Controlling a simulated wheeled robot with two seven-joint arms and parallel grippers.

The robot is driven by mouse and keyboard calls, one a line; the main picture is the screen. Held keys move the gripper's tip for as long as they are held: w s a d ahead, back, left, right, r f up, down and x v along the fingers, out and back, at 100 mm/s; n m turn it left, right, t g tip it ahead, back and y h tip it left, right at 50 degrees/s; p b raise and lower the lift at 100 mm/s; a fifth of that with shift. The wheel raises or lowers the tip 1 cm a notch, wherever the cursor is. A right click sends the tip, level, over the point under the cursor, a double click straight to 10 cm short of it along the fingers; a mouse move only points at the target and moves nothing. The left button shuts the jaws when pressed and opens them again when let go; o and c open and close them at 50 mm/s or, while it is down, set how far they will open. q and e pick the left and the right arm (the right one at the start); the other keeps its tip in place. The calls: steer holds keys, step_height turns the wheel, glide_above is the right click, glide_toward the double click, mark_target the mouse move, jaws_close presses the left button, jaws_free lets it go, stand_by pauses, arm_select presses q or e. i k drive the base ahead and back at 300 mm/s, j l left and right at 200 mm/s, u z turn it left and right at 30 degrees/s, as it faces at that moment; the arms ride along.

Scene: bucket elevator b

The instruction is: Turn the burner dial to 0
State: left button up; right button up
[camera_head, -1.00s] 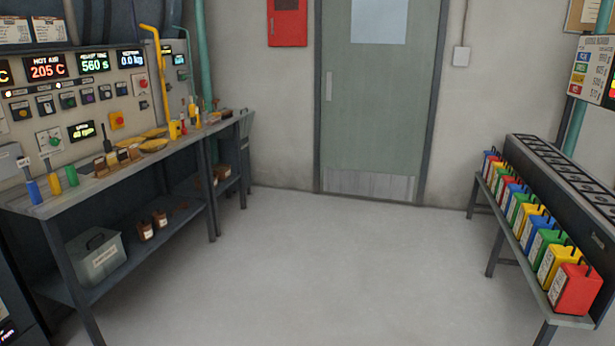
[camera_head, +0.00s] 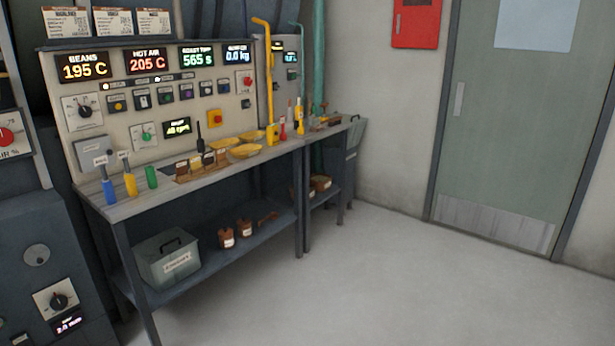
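Several dials are in view, and their labels are too small for me to tell which is the burner dial. A black dial (camera_head: 85,111) on a white scale plate is at the left of the beige control panel (camera_head: 220,118). A red dial (camera_head: 6,137), on a plate whose visible text ends in "IR %", is cut off at the left edge. Another black dial (camera_head: 58,301) is on the dark machine at lower left. Neither of my grippers is in view.
A workbench (camera_head: 130,207) below the panel holds coloured-handled tools, yellow dishes (camera_head: 246,151) and a small sample rack. A grey lidded box (camera_head: 168,260) stands on its lower shelf. The dark machine (camera_head: 40,230) is left of the bench. Open floor (camera_head: 370,290) lies in front, toward the door (camera_head: 515,110).

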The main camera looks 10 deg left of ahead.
mark_target(85, 110)
steer(key=i+j+u, duration=0.1)
steer(key=i+u, duration=0.15)
steer(key=u, duration=0.2)
steer(key=i+u, duration=0.25)
steer(key=u, duration=0.15)
steer(key=i+u, duration=0.25)
steer(key=u, duration=0.2)
steer(key=i+j+u, duration=0.15)
steer(key=i+u, duration=0.25)
steer(key=i, duration=0.25)
steer(key=i+l+u, duration=0.1)
steer(key=l, duration=0.4)
steer(key=i+l+u, duration=0.1)
steer(key=i+l, duration=0.15)
steer(key=l, duration=0.25)
steer(key=i+l+u, duration=0.1)
steer(key=l, duration=0.4)
steer(key=i+l+u, duration=0.1)
steer(key=l, duration=0.4)
steer(key=i+l+u, duration=0.1)
steer(key=l, duration=0.45)
steer(key=i+l+u, duration=0.1)
steer(key=l, duration=0.4)
